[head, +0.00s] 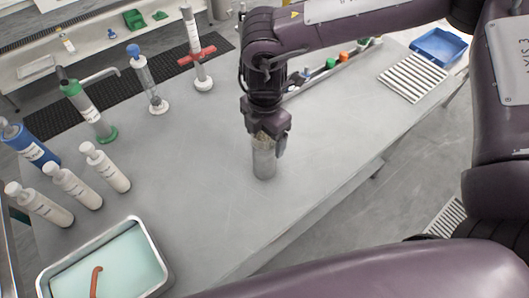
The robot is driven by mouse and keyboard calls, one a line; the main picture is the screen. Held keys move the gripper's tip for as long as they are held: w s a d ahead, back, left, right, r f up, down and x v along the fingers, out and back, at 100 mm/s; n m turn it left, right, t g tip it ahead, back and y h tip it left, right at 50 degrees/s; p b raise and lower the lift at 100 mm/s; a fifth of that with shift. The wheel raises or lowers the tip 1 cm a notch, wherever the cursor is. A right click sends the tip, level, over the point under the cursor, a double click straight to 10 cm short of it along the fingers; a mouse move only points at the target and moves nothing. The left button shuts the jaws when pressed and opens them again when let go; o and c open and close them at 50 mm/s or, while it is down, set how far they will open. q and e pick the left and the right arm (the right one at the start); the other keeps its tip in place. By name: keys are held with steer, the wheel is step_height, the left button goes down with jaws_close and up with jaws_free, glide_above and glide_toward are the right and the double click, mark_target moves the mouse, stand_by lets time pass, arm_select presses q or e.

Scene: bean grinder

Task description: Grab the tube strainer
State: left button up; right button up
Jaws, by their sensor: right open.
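A grey, mesh-like cylinder, which looks like the tube strainer (264,165), stands upright on the grey table near the middle of the head view. My right gripper (268,143) points down over it from above, with its open fingers at the strainer's upper part. One finger shows at the strainer's right side; the gripper hides part of the top. I cannot tell whether the fingers touch it. My left gripper is not in view.
White bottles (105,167) stand at the left of the table (190,180), with blue-capped and green cylinders behind them. A tray (150,285) of pale liquid sits at the front left. A slatted rack (412,77) and a blue bin (438,46) are at the far right. The table around the strainer is clear.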

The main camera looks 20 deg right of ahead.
steer(key=c, duration=1.4)
steer(key=shift+c, duration=0.2)
steer(key=shift+r, duration=0.15)
